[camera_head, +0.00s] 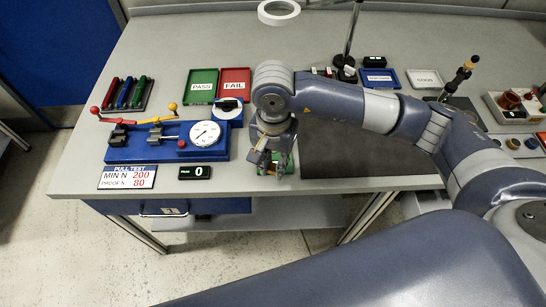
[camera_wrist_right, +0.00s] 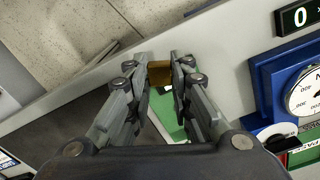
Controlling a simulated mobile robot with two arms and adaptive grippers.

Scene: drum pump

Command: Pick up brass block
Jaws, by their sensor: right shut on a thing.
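The brass block (camera_wrist_right: 160,74) is a small golden-brown piece between the fingertips of my right gripper (camera_wrist_right: 161,78) in the right wrist view, with a finger pressing on each side. In the head view my right gripper (camera_head: 270,165) points down near the table's front edge, beside the blue pull-test device. The block is mostly hidden by the fingers there. A green piece (camera_wrist_right: 168,118) lies below and behind the fingers in the wrist view; I cannot tell whether the block touches it. My left gripper is not in view.
The blue pull tester (camera_head: 165,143) with its round gauge stands left of my right gripper. Green PASS (camera_head: 202,86) and red FAIL (camera_head: 235,83) trays lie behind it. A dark mat (camera_head: 345,152) lies to the right. The table's front edge is close to the gripper.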

